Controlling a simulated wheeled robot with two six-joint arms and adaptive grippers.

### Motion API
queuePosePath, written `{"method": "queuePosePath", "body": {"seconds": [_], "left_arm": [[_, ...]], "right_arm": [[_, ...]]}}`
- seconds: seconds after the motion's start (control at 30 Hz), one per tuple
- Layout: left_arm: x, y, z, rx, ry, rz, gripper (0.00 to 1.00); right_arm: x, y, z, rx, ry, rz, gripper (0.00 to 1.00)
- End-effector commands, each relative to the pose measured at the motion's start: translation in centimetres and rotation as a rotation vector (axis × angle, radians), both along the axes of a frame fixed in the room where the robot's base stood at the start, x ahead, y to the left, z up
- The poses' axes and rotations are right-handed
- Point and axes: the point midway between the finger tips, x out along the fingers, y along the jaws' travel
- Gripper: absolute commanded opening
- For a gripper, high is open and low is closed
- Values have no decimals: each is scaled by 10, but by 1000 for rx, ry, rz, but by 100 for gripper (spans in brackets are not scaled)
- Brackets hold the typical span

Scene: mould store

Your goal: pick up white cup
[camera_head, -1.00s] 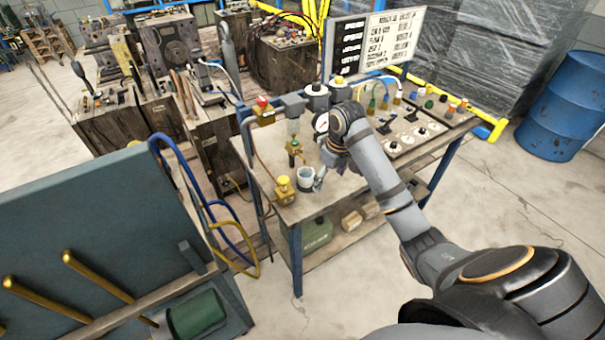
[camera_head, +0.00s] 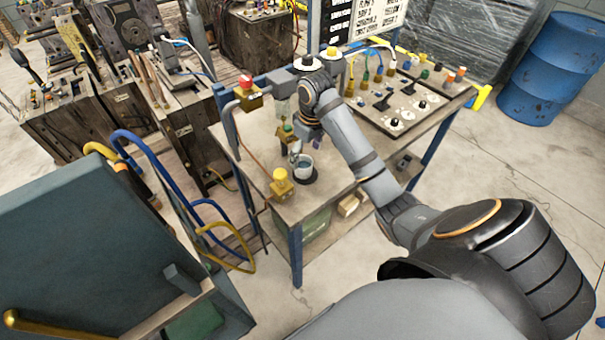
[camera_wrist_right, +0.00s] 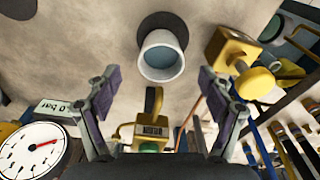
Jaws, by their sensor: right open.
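The white cup (camera_head: 304,168) stands upright on a dark round pad (camera_head: 311,178) on the cart's worn top. In the right wrist view the cup (camera_wrist_right: 161,62) lies ahead, between the lines of the two fingers, and looks empty with a bluish-grey inside. The dark pad (camera_wrist_right: 163,21) shows beyond it there. My right gripper (camera_head: 306,148) is open and empty, just behind the cup in the head view and partly hidden by its own wrist. In the wrist view my right gripper (camera_wrist_right: 158,79) has its fingers spread wide. My left gripper is not in view.
A brass fitting with a yellow knob (camera_head: 281,184) stands close by the cup at the front left. A brass valve (camera_wrist_right: 152,130) and a dial gauge (camera_wrist_right: 30,150) sit near the fingers. A control panel (camera_head: 400,105) fills the cart's right side.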

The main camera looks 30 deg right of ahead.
Motion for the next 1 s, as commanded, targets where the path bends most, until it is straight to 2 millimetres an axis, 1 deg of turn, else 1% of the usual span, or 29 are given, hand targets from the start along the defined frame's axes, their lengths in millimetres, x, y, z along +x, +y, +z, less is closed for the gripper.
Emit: {"method": "queuePosePath", "body": {"seconds": [0.03, 0.13, 0.23, 0.3, 0.33, 0.5, 0.7, 1.0], "left_arm": [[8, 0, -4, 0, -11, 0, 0], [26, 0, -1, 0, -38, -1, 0], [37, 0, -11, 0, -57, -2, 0], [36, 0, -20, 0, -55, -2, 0], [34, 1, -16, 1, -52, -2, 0], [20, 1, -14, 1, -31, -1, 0], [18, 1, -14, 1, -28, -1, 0], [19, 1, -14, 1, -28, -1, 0]], "right_arm": [[1, 0, -4, -1, -1, 0, 81], [1, 0, -3, -1, -1, 0, 81], [2, 1, -14, 0, -1, 0, 81], [4, 3, -25, 2, 1, 0, 81], [5, 4, -27, 3, 1, -1, 81], [8, 4, -50, 1, 1, -1, 81], [9, 4, -52, -1, -1, 0, 81], [9, 4, -52, -1, 0, 0, 41]]}}
